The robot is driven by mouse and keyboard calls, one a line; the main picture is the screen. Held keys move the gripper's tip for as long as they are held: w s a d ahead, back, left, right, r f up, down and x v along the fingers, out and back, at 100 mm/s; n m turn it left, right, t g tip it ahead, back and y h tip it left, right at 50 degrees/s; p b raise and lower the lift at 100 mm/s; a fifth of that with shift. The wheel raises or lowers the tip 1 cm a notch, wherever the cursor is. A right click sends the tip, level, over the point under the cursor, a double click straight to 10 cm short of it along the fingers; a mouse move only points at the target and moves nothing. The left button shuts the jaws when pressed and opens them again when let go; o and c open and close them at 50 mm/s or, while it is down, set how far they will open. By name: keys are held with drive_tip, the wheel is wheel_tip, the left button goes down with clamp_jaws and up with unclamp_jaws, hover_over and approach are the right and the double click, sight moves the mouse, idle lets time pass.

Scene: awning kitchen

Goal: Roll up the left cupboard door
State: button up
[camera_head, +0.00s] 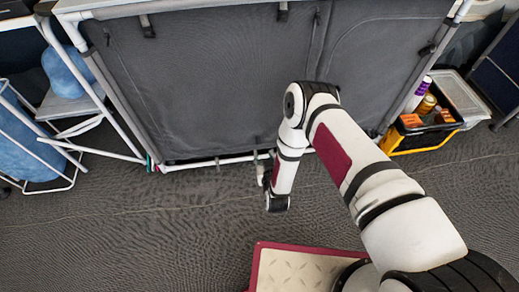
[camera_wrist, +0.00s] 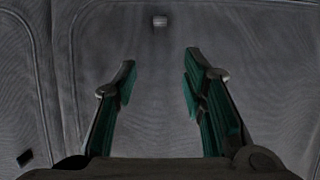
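The left cupboard door (camera_head: 200,85) is a dark grey fabric panel. It hangs down, closed, over the left part of the cupboard front in the head view. A seam parts it from the right door (camera_head: 375,60). My gripper (camera_head: 264,160) is low in front of the cupboard, near the door's lower edge toward its right side. In the wrist view my gripper (camera_wrist: 160,62) is open, with green-padded fingers apart and nothing between them. Grey fabric (camera_wrist: 150,110) fills the background there. A small pale tab (camera_wrist: 160,21) shows beyond the fingertips. Contact with the door cannot be told.
A white tubular frame bar (camera_head: 215,161) runs along the cupboard's bottom. A white rack with blue items (camera_head: 62,72) stands at the left. A black and yellow crate (camera_head: 425,138) with bottles stands at the right. The grey floor (camera_head: 130,225) in front is open.

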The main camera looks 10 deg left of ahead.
wheel_tip(320, 180, down, 2)
drive_tip(key=s, duration=0.2)
drive_tip(key=b, duration=0.7)
approach(259, 142)
drive_tip(key=x, duration=0.7)
drive_tip(key=shift+w+a+f, duration=0.1)
drive_tip(key=shift+w+a, duration=0.05)
drive_tip(key=shift+w, duration=0.05)
clamp_jaws()
